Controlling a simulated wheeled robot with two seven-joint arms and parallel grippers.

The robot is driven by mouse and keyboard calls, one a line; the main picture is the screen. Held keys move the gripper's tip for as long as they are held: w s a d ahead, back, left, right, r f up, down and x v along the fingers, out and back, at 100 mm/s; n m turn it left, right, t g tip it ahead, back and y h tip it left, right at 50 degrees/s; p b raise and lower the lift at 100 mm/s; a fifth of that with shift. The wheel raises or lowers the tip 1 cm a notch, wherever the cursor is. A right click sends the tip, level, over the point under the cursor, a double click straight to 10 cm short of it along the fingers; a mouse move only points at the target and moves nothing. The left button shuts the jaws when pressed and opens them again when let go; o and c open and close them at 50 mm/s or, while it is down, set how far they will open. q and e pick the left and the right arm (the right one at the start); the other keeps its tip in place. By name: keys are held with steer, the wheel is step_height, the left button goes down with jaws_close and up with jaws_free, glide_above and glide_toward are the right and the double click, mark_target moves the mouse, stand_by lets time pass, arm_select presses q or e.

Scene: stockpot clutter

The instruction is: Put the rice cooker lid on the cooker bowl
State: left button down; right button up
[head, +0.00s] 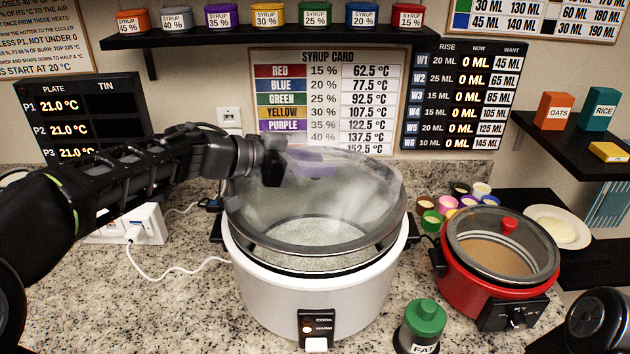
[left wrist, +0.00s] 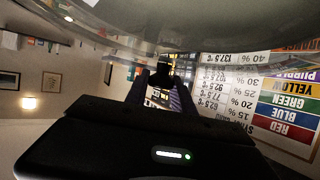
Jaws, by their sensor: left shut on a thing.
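The clear glass lid (head: 350,205) with a dark rim hangs over the white rice cooker (head: 275,295) at the centre of the counter. It looks tilted, with its domed top toward the wall. The front of its rim is close to the cooker's mouth; I cannot tell if they touch. The pale inside of the cooker bowl shows through the glass. My left gripper (head: 312,162) is shut on the lid's knob, seen partly through the glass. In the left wrist view the fingers (left wrist: 161,92) close on the dark knob (left wrist: 161,72) under the lid (left wrist: 215,32). My right gripper is not in view.
A red pot (head: 460,290) with a glass lid stands right of the cooker. A green-capped bottle (head: 425,320) stands at front right. Several small coloured pots (head: 465,203) and a plate (head: 556,228) lie behind. A white cable (head: 165,278) crosses the left counter.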

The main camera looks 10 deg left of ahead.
mark_target(308, 180)
arm_select(q)
steer(key=shift+f+b, duration=0.5)
steer(key=shift+f, duration=1.3)
steer(key=c, duration=1.1)
jaws_free()
steer(key=shift+o, duration=0.2)
steer(key=shift+s+a, duration=0.1)
steer(key=v, duration=1.1)
steer(key=shift+s+a+r, duration=0.2)
steer(key=shift+s+a, duration=0.05)
